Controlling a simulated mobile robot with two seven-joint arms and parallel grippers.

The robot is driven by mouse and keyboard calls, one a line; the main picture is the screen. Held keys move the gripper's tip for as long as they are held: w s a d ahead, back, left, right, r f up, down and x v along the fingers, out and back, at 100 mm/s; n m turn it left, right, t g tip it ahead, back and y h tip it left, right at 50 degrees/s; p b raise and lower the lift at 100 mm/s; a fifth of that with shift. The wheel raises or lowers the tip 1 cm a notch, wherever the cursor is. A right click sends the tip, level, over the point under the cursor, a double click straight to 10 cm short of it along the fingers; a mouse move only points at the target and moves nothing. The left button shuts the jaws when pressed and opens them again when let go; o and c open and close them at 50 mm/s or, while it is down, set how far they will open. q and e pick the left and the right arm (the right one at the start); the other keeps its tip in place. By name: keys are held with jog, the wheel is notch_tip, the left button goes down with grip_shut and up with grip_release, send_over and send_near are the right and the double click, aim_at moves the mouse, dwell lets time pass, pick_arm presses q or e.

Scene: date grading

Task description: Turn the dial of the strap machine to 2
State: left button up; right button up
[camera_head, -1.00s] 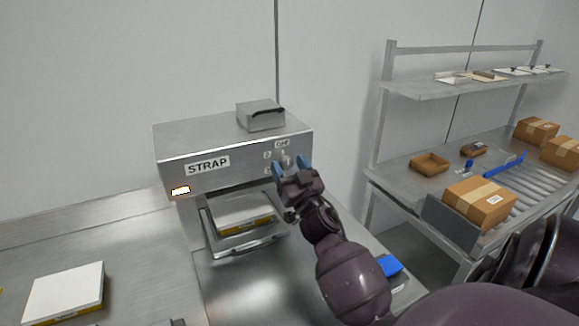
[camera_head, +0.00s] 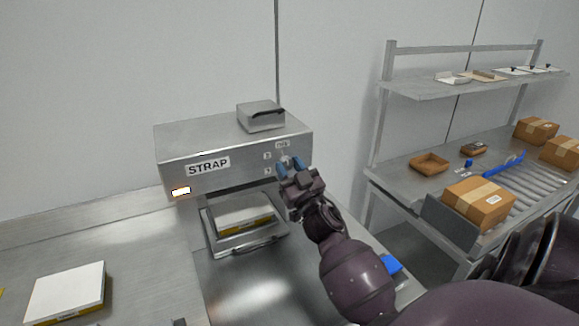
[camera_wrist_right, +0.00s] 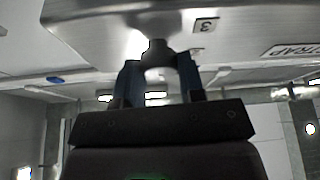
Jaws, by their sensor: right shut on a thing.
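The strap machine (camera_head: 235,147) is a grey metal box with a STRAP label on its front. Its dial (camera_head: 286,160) is a small metal knob at the right of that front, with small number labels around it. My right gripper (camera_head: 296,169) is at the dial, partly covering it. In the right wrist view its blue fingers (camera_wrist_right: 158,70) are shut on the dial (camera_wrist_right: 153,48), and a label with a 3 (camera_wrist_right: 206,25) shows beside it. Which mark the dial points to cannot be made out. My left gripper cannot be made out.
A white-topped pack (camera_head: 244,214) lies in the machine's opening, and another (camera_head: 66,290) lies on the bench at left. A small metal box (camera_head: 261,117) sits on the machine. A shelf rack (camera_head: 378,130) with cartons (camera_head: 478,203) stands at right.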

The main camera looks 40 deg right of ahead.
jog(key=n+y+p, duration=0.1)
jog(key=n, duration=0.2)
jog(key=n+y+p, duration=0.1)
jog(key=n+y, duration=0.1)
jog(key=n, duration=0.1)
jog(key=shift+r+y+p, duration=0.15)
jog(key=shift+y+p, duration=0.15)
jog(key=shift+n, duration=0.8)
jog(key=n+y+p, duration=0.1)
jog(key=n, duration=0.2)
jog(key=shift+d+g+y, duration=0.1)
jog(key=shift+g+y, duration=0.2)
jog(key=shift+y, duration=0.1)
pick_arm(q)
jog(key=shift+s+r, duration=0.65)
jog(key=shift+r, duration=0.2)
pick_arm(e)
jog(key=shift+n+g+y, duration=0.3)
jog(key=shift+n+y, duration=0.3)
jog(key=shift+n, duration=1)
jog(key=o, duration=0.9)
jog(key=shift+s, duration=0.1)
